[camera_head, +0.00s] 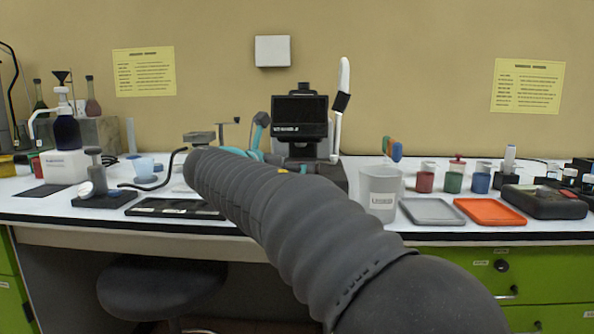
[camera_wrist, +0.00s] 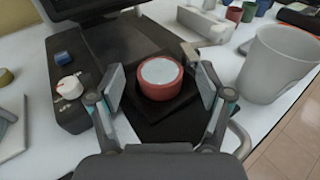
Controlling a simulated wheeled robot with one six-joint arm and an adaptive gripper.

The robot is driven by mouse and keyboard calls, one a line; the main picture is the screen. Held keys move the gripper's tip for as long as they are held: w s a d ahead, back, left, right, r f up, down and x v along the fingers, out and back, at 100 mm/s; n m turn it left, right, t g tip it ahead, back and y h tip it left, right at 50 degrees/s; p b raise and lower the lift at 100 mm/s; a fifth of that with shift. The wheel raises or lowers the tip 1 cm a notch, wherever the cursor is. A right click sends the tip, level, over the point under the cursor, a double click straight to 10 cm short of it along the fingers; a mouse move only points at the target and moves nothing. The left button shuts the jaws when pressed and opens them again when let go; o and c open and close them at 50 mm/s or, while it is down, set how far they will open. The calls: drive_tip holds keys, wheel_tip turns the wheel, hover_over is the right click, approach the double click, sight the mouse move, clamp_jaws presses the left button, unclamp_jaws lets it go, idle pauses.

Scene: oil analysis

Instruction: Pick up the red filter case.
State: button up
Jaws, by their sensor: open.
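The red filter case (camera_wrist: 160,88) is a short round red case with a pale grey-white top. In the wrist view it sits flat on a black square plate (camera_wrist: 178,112) in front of a dark instrument. My gripper (camera_wrist: 161,86) is open, with one finger on the left and one on the right of the case. Gaps show between the case and both fingers, so they do not seem to touch it. In the head view my dark ribbed arm hides the case and most of the gripper.
A large white beaker (camera_wrist: 277,65) stands close on the right, and also shows in the head view (camera_head: 380,190). The instrument's knob panel (camera_wrist: 68,90) is close on the left. A grey tray (camera_head: 432,212) and an orange tray (camera_head: 489,212) lie further right on the bench.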

drive_tip(key=c, duration=1)
drive_tip(key=shift+c, duration=0.2)
